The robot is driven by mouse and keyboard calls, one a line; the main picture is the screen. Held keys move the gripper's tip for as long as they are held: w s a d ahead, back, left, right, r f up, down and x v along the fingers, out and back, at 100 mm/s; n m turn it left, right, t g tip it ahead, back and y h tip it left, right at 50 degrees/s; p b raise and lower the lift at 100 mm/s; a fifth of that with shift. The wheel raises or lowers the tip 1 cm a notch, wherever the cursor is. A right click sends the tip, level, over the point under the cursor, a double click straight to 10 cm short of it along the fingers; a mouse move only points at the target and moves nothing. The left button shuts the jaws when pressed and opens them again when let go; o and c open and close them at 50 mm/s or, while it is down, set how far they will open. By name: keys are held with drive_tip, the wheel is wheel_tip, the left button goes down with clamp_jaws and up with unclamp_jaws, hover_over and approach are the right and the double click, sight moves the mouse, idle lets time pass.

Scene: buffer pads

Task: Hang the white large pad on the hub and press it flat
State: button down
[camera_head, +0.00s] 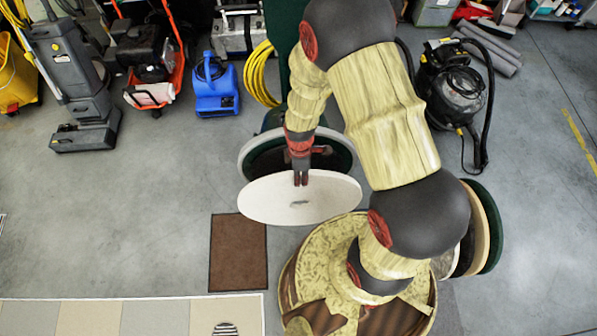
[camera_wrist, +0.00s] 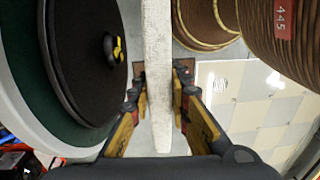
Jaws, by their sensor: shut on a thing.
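A white round pad (camera_head: 315,200) hangs in my gripper (camera_head: 300,180) in the head view, tilted, with a small dark slot in its middle. In the wrist view the pad (camera_wrist: 158,60) is edge-on between the two fingers (camera_wrist: 160,115), which are shut on it. Behind it in the head view is the upright machine's round face (camera_head: 262,143), with a pale rim and dark green inside. In the wrist view this face shows at the left as a pale ring, a green ring and a black disc (camera_wrist: 75,60) with a black-and-yellow knob (camera_wrist: 115,47). The pad is apart from the knob.
Several round pads, tan (camera_head: 480,235) and dark green (camera_head: 493,225) among them, stand on edge at the right. A brown mat (camera_head: 238,265) lies on the floor. A blue blower (camera_head: 213,88), a grey floor machine (camera_head: 75,80) and a black vacuum (camera_head: 455,90) stand farther back.

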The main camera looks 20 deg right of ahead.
drive_tip(key=w+d+b, duration=0.1)
drive_tip(key=w+d, duration=0.1)
drive_tip(key=w, duration=0.4)
drive_tip(key=shift+w+f, duration=0.2)
drive_tip(key=shift+f, duration=0.1)
drive_tip(key=shift+w+d, duration=0.2)
drive_tip(key=shift+w, duration=0.45)
idle(0.4)
drive_tip(key=shift+w+d+f+b, duration=0.1)
drive_tip(key=shift+w+d+b, duration=0.1)
drive_tip(key=shift+w+b, duration=0.2)
drive_tip(key=shift+w+d, duration=0.1)
drive_tip(key=shift+w, duration=0.2)
idle(0.6)
drive_tip(key=shift+w+d, duration=0.15)
drive_tip(key=shift+w, duration=0.35)
drive_tip(key=shift+w+f, duration=0.1)
drive_tip(key=shift+w, duration=0.05)
